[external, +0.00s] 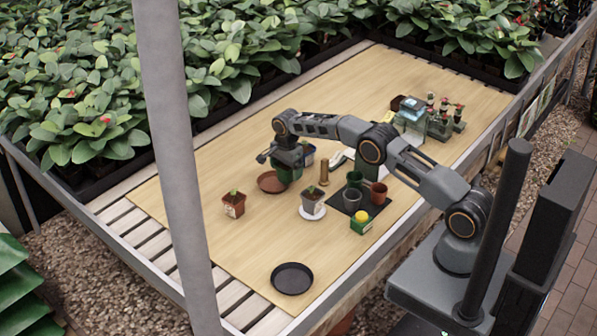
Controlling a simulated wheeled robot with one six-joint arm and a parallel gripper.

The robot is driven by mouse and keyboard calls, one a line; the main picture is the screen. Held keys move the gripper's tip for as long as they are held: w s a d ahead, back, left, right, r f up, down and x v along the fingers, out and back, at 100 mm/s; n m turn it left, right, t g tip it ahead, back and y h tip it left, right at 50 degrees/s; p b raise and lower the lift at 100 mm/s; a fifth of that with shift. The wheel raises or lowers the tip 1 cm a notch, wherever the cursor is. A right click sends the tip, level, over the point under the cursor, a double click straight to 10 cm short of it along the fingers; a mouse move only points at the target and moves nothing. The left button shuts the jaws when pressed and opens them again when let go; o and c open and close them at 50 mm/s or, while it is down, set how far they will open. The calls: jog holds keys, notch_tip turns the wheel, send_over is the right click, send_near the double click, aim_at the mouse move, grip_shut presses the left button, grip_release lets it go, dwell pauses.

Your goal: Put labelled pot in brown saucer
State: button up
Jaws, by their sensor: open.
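The brown saucer (266,183) lies on the wooden table top, left of centre. A terracotta pot (233,206) with a small plant and a pale patch like a label stands left of the saucer. A grey pot (310,203) with a small plant and a pale mark stands on a white saucer (313,215) to the right. My gripper (282,163) is open and points down over the right side of the brown saucer. Something green (289,175) shows right below it, at the saucer's right edge; the arm partly hides it, and I cannot tell whether it touches the saucer.
A black tray (338,197) holds several empty pots, right of the grey pot. A green and yellow box (361,222) stands in front of it. A black saucer (292,279) lies near the front edge. The front left table is clear.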

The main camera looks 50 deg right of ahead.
jog(key=s+r+n, duration=0.2)
jog(key=r, duration=0.8)
jog(key=s+r+n, duration=0.1)
jog(key=s+r, duration=0.1)
jog(key=r, duration=0.8)
jog(key=s+r+n+t, duration=0.2)
jog(key=s+r+n, duration=0.35)
jog(key=s, duration=0.55)
jog(key=s+f+n, duration=0.2)
jog(key=s+n, duration=0.3)
jog(key=s, duration=0.7)
jog(key=s+f+n+t, duration=0.1)
jog(key=s+f+n, duration=0.2)
jog(key=s, duration=0.9)
jog(key=shift+s+a+n, duration=0.15)
jog(key=shift+s+n, duration=0.25)
jog(key=shift+n, duration=0.45)
